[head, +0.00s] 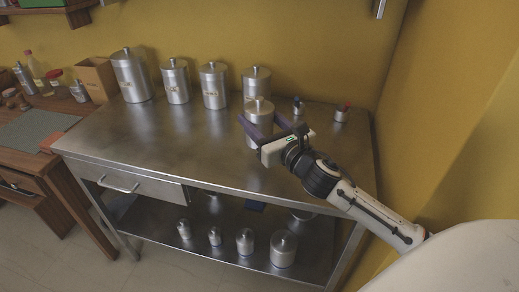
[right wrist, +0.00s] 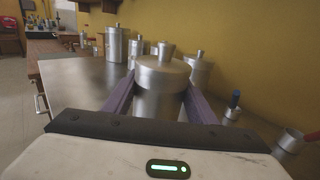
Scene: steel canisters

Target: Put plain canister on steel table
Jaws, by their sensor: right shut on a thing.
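The plain canister (head: 259,107) is a steel cylinder with a knobbed lid and no label that I can see. It is upright over the right half of the steel table (head: 185,140). My right gripper (head: 261,124) is shut on it, with purple fingers on both sides of its body. In the right wrist view the canister (right wrist: 162,75) fills the space between the fingers. Its lower part is partly hidden by the gripper, so I cannot tell whether its base touches the tabletop. My left gripper is not in view.
Several steel canisters (head: 214,86) stand along the table's back, one (head: 257,79) just behind the held one. Smaller canisters (head: 245,241) occupy the lower shelf. The tabletop's front left is clear.

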